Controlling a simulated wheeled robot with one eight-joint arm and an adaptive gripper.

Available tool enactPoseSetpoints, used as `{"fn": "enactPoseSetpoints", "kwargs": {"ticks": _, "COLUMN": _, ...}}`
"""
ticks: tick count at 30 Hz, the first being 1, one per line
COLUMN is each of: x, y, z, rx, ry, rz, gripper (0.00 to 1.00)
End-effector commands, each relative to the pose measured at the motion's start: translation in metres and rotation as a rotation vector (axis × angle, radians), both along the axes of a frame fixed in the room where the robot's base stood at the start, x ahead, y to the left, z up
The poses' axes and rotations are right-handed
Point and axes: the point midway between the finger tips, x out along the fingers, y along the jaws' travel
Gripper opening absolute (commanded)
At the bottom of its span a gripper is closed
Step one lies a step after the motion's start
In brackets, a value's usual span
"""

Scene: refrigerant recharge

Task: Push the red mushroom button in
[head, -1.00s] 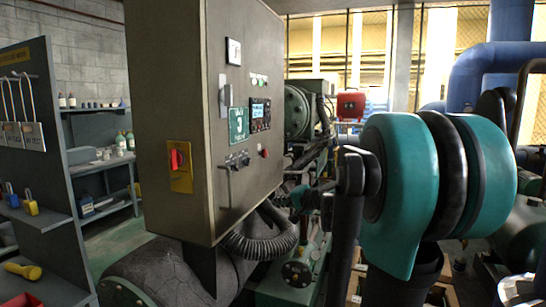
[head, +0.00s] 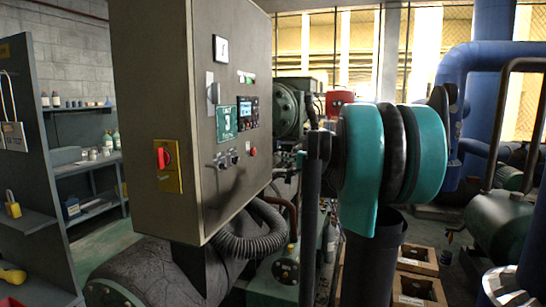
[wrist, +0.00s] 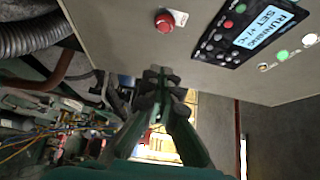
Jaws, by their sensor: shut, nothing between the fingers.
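The red mushroom button (head: 252,151) is on the front of the grey-brown control cabinet (head: 190,60), low near its right edge. In the wrist view the button (wrist: 165,22) stands out from the panel at the top middle, beside a small pale label. My gripper (wrist: 163,78) is in the middle of the wrist view, with its fingers together and empty. Its tips appear below the button in that picture, apart from it. In the head view the gripper is mostly hidden behind my own arm links.
A controller with a lit display (wrist: 248,30) and a green lamp (wrist: 282,56) are near the button. A red rotary switch (head: 164,155) on a yellow plate is on the cabinet's side. A corrugated hose (head: 252,235) runs below the cabinet. Pipes and machinery stand behind.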

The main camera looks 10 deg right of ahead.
Motion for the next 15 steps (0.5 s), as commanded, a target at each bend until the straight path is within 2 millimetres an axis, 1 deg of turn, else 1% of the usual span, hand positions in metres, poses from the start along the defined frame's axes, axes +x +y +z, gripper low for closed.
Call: {"fn": "enactPoseSetpoints", "kwargs": {"ticks": 15, "x": 0.088, "y": 0.039, "z": -0.002, "rx": -0.001, "ry": 0.000, "rz": 0.002, "gripper": 0.00}}
